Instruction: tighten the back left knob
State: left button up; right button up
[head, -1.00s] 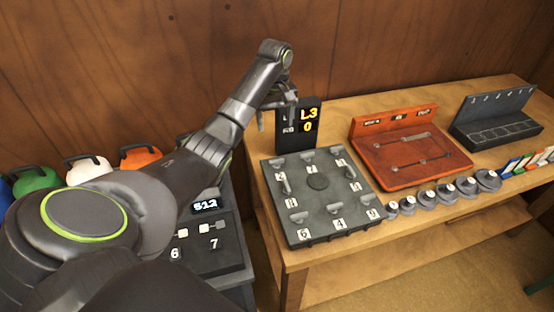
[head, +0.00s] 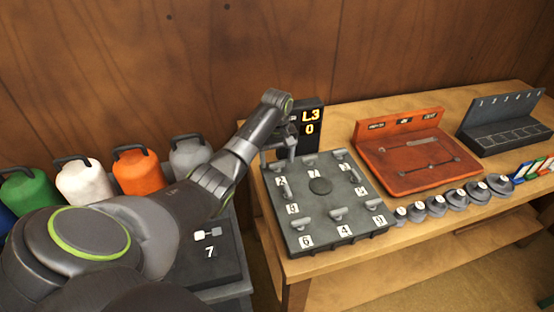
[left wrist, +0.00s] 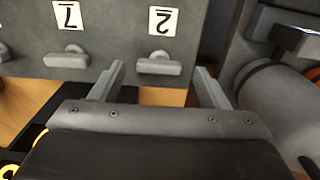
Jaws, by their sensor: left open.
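A dark grey square plate (head: 324,187) with several wing-shaped knobs and white number labels lies on the wooden bench. The back left knob (head: 281,168) is by label 2. In the left wrist view this knob (left wrist: 158,65) sits between the two finger tips in the picture, with room on both sides. My left gripper (head: 280,152) points down at the plate's back left corner. It is open and empty, and I see no contact with the knob. The exact height of the fingers over it is hard to tell. My right gripper is not in view.
A dark display (head: 310,122) reading L3 and 0 stands behind the plate, close to my left wrist. A red panel (head: 412,165) and several grey weights (head: 437,205) are to the right. Coloured canisters (head: 138,170) stand at the left. The label 7 knob (left wrist: 66,58) is a neighbour.

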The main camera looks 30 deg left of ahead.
pick_arm(q)
jog(key=shift+f, duration=0.55)
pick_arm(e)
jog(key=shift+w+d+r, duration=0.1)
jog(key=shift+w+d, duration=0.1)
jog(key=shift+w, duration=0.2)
pick_arm(q)
jog(key=c, duration=1)
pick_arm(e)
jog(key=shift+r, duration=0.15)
